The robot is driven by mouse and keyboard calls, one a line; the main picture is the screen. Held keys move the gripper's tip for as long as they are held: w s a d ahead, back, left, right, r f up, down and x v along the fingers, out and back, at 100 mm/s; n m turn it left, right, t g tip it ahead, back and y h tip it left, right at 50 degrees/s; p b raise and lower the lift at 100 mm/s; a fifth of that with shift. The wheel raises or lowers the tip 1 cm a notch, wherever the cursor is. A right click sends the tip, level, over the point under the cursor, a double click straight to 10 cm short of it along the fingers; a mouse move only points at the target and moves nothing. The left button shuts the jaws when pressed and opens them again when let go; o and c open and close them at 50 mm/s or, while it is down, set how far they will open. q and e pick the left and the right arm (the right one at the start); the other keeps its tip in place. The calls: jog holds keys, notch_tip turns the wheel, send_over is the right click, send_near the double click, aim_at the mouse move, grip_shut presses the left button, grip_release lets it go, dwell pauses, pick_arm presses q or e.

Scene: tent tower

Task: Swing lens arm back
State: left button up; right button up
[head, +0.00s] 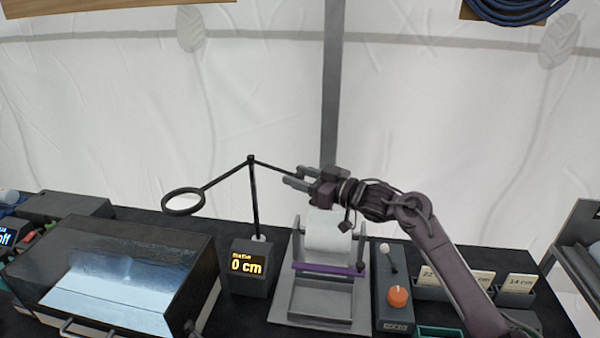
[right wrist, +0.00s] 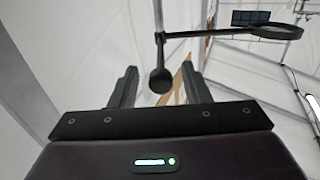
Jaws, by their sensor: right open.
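The lens arm (head: 222,174) is a thin black bar on top of a black post (head: 255,205) that rises from a grey box (head: 250,270) reading "0 cm". Its ring-shaped lens (head: 183,202) hangs out to the left; the ring also shows at upper right in the right wrist view (right wrist: 277,31). The arm's other side slopes right towards my right gripper (head: 292,179). In the right wrist view a dark rounded knob (right wrist: 160,80) appears between the fingers of my open right gripper (right wrist: 160,88). I cannot tell whether they touch. My left gripper is out of view.
A dark case with a glossy window (head: 115,280) stands at left. A white roll (head: 328,236) on a grey stand is below my right gripper. A control box with an orange knob (head: 398,296) and several labelled cards (head: 482,280) lie to the right.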

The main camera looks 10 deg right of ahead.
grip_shut()
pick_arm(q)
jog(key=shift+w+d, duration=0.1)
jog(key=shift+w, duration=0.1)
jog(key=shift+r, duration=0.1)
pick_arm(e)
jog(key=shift+a, duration=0.1)
